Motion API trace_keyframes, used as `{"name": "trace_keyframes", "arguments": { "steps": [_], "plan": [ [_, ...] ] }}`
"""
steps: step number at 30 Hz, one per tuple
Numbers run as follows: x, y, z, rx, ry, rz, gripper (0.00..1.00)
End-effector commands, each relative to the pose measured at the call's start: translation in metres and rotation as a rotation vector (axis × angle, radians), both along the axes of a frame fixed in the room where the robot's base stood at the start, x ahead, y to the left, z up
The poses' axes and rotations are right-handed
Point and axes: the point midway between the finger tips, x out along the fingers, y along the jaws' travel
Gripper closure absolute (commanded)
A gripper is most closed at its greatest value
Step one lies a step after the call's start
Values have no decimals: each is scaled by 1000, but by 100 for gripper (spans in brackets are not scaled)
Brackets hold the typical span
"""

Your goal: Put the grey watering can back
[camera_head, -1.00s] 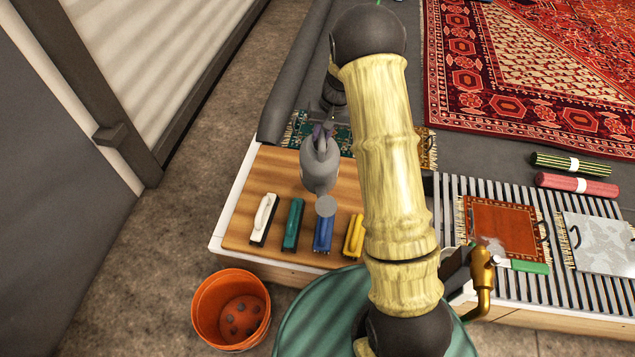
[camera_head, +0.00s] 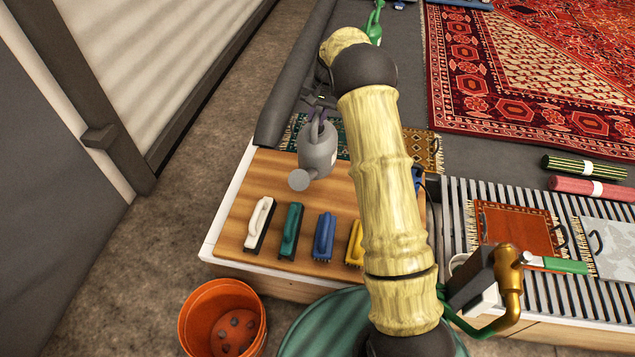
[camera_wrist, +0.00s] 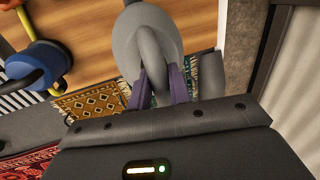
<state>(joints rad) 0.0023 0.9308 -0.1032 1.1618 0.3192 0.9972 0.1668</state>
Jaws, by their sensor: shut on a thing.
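The grey watering can (camera_head: 317,152) hangs in my gripper (camera_head: 318,108) above the far part of the wooden board (camera_head: 245,222). Its round spout head points toward the near left in the head view. In the wrist view the grey can (camera_wrist: 130,45) fills the top middle, and the purple fingers of my gripper (camera_wrist: 158,85) are shut on its handle. The can looks raised off the board, but its exact height is hard to tell. A green watering can (camera_head: 374,24) stands farther back, partly behind my arm.
White, green, blue and yellow brushes (camera_head: 324,236) lie in a row on the board's near part. An orange bucket (camera_head: 222,318) stands on the floor below. A slatted grate (camera_head: 455,205) with small rugs lies right. The board's far left is clear.

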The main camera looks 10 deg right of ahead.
Motion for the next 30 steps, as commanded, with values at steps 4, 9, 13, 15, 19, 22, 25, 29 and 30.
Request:
{"name": "trace_keyframes", "arguments": {
  "steps": [4,9,13,15,19,22,25,29,30],
  "plan": [
    [1,0,1,1,-4,0,100],
    [0,0,-17,1,-1,1,100],
    [0,0,-38,1,-1,2,100],
    [0,0,-46,0,-2,2,100],
    [0,0,-49,0,-3,1,100],
    [0,0,-48,0,-3,1,100],
    [0,0,-48,1,-4,1,100],
    [0,0,-56,0,-1,1,100],
    [0,0,-61,0,-1,1,100]
  ]
}}
